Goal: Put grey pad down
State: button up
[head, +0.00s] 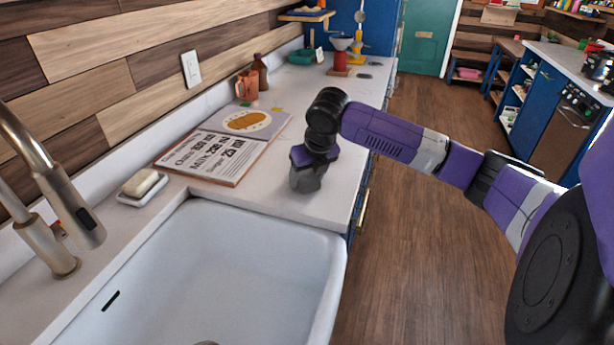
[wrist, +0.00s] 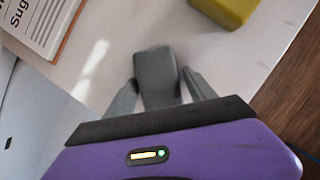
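The grey pad (wrist: 157,76) shows in the wrist view as a small grey block between the two grey fingers of my gripper (wrist: 161,78). The fingertips lie against its sides, and my gripper looks shut on it. In the head view my gripper (head: 306,182) points down, low over the white counter (head: 328,200), just behind the sink's back right corner. There the pad is hard to tell from the grey fingers. I cannot tell whether the pad's underside touches the counter.
An open book (head: 205,155) lies left of my gripper. The sink (head: 215,260) is in front, with a soap dish (head: 142,190) beside it. A yellow-green block (wrist: 228,8) sits beyond the pad. A bottle (head: 261,72) stands farther back. The counter edge is close on the right.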

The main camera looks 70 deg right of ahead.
jog(key=shift+a, duration=0.1)
jog(key=shift+r, duration=0.25)
jog(key=v, duration=1.1)
jog(key=shift+r, duration=0.35)
jog(key=shift+s, duration=0.1)
